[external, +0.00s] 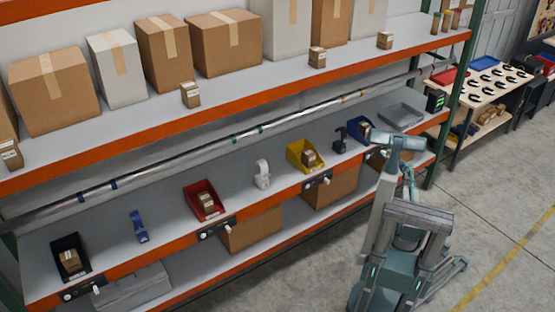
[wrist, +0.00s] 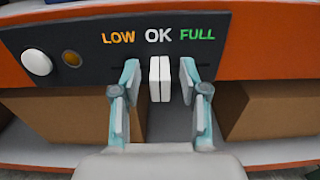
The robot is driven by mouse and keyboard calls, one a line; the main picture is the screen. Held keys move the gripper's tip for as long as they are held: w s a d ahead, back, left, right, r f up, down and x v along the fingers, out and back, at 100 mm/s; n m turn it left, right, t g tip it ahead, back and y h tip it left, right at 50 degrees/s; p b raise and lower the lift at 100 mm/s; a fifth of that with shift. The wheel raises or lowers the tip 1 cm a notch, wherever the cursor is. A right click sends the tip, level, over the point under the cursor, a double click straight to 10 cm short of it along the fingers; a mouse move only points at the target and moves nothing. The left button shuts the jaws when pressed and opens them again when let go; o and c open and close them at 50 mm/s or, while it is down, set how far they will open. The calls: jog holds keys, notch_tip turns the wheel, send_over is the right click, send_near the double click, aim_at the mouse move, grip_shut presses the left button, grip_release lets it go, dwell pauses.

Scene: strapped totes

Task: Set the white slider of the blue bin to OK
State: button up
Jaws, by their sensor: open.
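The white slider (wrist: 160,72) shows in the wrist view on a dark panel (wrist: 215,62), directly below the word OK. LOW is printed to its left and FULL to its right. My gripper (wrist: 160,92) is open, with one finger on each side of the slider. Gaps show between the fingers and the slider, and I cannot tell how far the fingertips are from the panel. The blue bin (external: 355,127) stands on the middle shelf in the external view, partly behind my arm. Its panel and my fingertips are hidden there.
A white round button (wrist: 37,62) and an amber light (wrist: 72,58) sit left on the panel. Cardboard boxes (wrist: 70,120) stand beneath the shelf edge. The yellow bin (external: 297,152), red bin (external: 205,191) and black bin (external: 62,244) stand further left. A black scanner-like tool (external: 340,141) stands beside the blue bin.

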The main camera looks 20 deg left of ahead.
jog(key=v, duration=1.2)
jog(key=shift+w, duration=0.1)
jog(key=s+d+f+n+g+h, duration=0.1)
jog(key=s+f+n+g+h, duration=0.15)
jog(key=s+f+n, duration=0.45)
jog(key=s+d+f+n+g+h+p, duration=0.1)
jog(key=s+d+f+n+g+h, duration=0.2)
jog(key=f, duration=0.7)
jog(key=s+f+n+g+h, duration=0.25)
jog(key=s+f+n, duration=0.35)
jog(key=f, duration=0.3)
jog(key=s+d+f+n+g+h+p, duration=0.1)
jog(key=s+f, duration=0.4)
jog(key=s, duration=0.5)
jog(key=s+d+f+n+g+h+p, duration=0.1)
jog(key=s+d+f+n+g+h, duration=0.2)
jog(key=s, duration=0.8)
jog(key=s+d+f+n+g+h+p, duration=0.1)
jog(key=s+d+f+n+g+h, duration=0.2)
jog(key=s+d+f, duration=0.4)
jog(key=s+n+g, duration=0.1)
jog(key=s, duration=0.3)
jog(key=shift+d+n+g, duration=0.2)
jog(key=shift+n+g, duration=0.1)
